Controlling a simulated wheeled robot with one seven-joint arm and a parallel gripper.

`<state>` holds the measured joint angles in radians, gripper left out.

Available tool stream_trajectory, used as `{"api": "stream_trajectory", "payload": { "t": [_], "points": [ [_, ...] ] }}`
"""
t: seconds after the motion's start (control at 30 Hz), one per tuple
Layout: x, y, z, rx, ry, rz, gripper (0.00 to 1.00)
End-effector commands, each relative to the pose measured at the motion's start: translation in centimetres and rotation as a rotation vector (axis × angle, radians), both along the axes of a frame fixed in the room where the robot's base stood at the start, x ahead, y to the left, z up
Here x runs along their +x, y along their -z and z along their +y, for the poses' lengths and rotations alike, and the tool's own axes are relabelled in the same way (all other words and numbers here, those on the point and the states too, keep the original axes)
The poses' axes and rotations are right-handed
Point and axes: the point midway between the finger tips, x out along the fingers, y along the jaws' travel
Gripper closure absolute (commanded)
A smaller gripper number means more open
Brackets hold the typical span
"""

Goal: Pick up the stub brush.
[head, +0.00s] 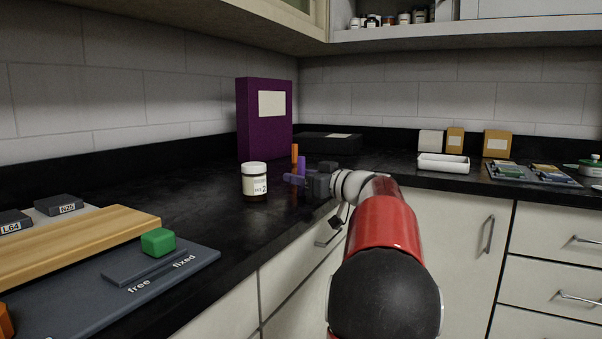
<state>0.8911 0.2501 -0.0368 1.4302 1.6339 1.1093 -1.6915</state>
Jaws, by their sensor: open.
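My gripper (294,180) reaches left from my red arm over the dark counter, near the corner. A small upright purple piece (301,164) shows just behind its fingers, and a thin upright orange piece (295,152) stands a little farther back. I cannot tell which of these, if either, is the stub brush, as they are small and partly hidden by the gripper. The gripper is open; I cannot make out anything held between the fingers.
A white-capped jar (254,183) stands just left of my gripper. A tall purple box (265,119) stands behind. A board with a green block (158,241) lies front left. A white tray (443,163) sits at right. Counter between jar and board is clear.

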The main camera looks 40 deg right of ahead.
Motion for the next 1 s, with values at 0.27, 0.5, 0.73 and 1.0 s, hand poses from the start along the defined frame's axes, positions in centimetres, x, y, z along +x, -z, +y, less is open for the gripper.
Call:
{"api": "stream_trajectory", "payload": {
  "t": [0.27,0.5,0.73,1.0],
  "points": [
    [0.1,0.0,0.0,-0.001,0.001,-0.001,0.62],
    [0.1,0.0,0.0,-0.001,0.001,-0.001,0.94],
    [0.1,0.0,0.0,-0.001,0.001,-0.001,1.00],
    [0.1,-1.3,0.0,-0.003,0.001,-0.003,1.00]
  ]
}}
